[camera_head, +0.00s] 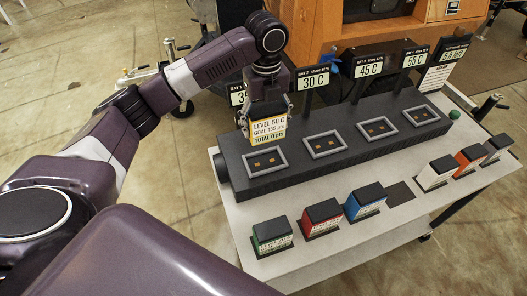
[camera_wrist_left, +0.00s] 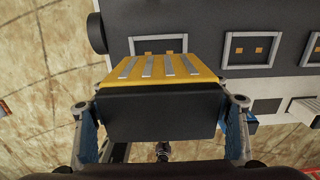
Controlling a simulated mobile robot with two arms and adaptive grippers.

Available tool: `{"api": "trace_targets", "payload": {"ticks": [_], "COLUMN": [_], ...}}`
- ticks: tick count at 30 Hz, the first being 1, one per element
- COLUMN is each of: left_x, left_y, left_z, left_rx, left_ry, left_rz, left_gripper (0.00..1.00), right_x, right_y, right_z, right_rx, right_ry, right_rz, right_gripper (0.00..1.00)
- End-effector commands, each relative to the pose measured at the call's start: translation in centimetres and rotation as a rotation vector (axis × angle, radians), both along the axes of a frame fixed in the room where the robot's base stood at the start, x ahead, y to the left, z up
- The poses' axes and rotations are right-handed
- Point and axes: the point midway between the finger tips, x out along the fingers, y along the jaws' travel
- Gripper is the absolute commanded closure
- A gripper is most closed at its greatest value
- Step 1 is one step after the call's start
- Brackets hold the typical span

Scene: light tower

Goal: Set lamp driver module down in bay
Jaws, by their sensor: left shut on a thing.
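My left gripper (camera_head: 267,101) is shut on a lamp driver module (camera_head: 268,128), yellow with a white label reading LEVEL 50 C. In the left wrist view, the gripper (camera_wrist_left: 162,112) has one finger on each side of the module's dark body (camera_wrist_left: 160,115); its yellow end with grey strips points toward the rack. The module is held just behind the leftmost bay (camera_head: 251,172) as seen from the head, apparently above the rack. This bay's grey frame and copper contacts show empty. In the wrist view, the module hides part of that bay (camera_wrist_left: 184,40). My right gripper is not in view.
The dark rack (camera_head: 350,151) has more empty framed bays (camera_head: 325,156) to the right, with temperature signs (camera_head: 314,82) behind. Green (camera_head: 272,236), red (camera_head: 321,217), blue (camera_head: 366,201), white (camera_head: 437,172) and orange (camera_head: 469,160) modules stand along the front of the pale table (camera_head: 232,225).

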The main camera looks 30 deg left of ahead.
Motion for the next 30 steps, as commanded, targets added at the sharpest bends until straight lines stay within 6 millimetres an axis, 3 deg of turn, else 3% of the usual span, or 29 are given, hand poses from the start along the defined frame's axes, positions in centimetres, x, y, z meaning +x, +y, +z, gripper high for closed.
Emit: {"api": "trace_targets", "payload": {"ticks": [6,9,24,30], "left_x": [-0.1,-0.1,0.0,0.0], "left_y": [0.0,0.1,0.0,0.0], "left_z": [-5.1,-6.7,-12.1,-12.3], "left_rx": [0.001,0.001,0.001,0.002], "left_ry": [0.004,0.0,-0.001,-0.003], "left_rz": [0.001,0.0,0.0,-0.001], "left_gripper": [0.75,0.75,0.75,0.75], "right_x": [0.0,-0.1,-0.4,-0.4], "right_y": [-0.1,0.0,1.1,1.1], "right_z": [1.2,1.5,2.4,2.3], "right_rx": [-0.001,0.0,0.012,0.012], "right_ry": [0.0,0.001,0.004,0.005], "right_rz": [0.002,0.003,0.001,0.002], "right_gripper": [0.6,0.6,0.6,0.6]}}
